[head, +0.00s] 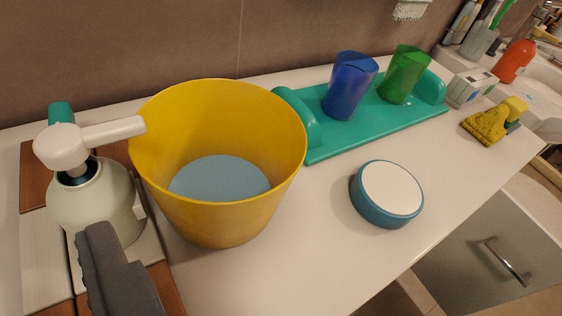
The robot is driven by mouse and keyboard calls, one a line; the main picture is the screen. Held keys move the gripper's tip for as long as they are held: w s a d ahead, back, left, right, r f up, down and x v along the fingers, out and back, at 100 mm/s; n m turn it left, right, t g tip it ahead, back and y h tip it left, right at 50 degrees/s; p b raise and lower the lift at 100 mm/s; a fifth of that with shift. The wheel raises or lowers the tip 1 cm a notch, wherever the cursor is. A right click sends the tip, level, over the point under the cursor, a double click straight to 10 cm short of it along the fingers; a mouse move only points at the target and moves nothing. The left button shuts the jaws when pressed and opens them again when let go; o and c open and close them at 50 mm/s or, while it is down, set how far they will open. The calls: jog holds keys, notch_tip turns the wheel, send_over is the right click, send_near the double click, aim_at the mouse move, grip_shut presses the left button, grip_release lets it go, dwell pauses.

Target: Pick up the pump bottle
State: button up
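The pump bottle (88,195) stands upright at the left, with a rounded cream body and a white pump head. Its spout (112,131) points right and overlaps the rim of the yellow bucket in the picture. A dark grey finger of my gripper (103,245) comes up from the bottom left edge and covers the bottle's lower front. Only this one finger shows. The other finger is not visible, and I cannot tell whether the gripper touches the bottle.
A yellow bucket (219,216) stands close right of the bottle. A teal tray (320,152) holds blue (349,88) and green (404,75) cups. A round blue-and-white container (388,192) sits near the counter's front edge. A yellow sponge (487,127) lies right.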

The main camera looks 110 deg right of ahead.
jog(key=g+h+p, duration=0.1)
jog(key=g, duration=0.1)
send_near(93, 142)
jog(key=shift+m, duration=0.3)
jog(key=x, duration=0.5)
jog(key=shift+w+d+f, duration=0.1)
jog(key=shift+d+f, duration=0.1)
jog(key=shift+f, duration=0.15)
jog(key=x, duration=0.4)
jog(key=shift+d+r, duration=0.25)
jog(key=shift+w+d+f, duration=0.25)
jog(key=shift+d+f, duration=0.05)
jog(key=shift+d, duration=0.05)
jog(key=shift+c, duration=0.2)
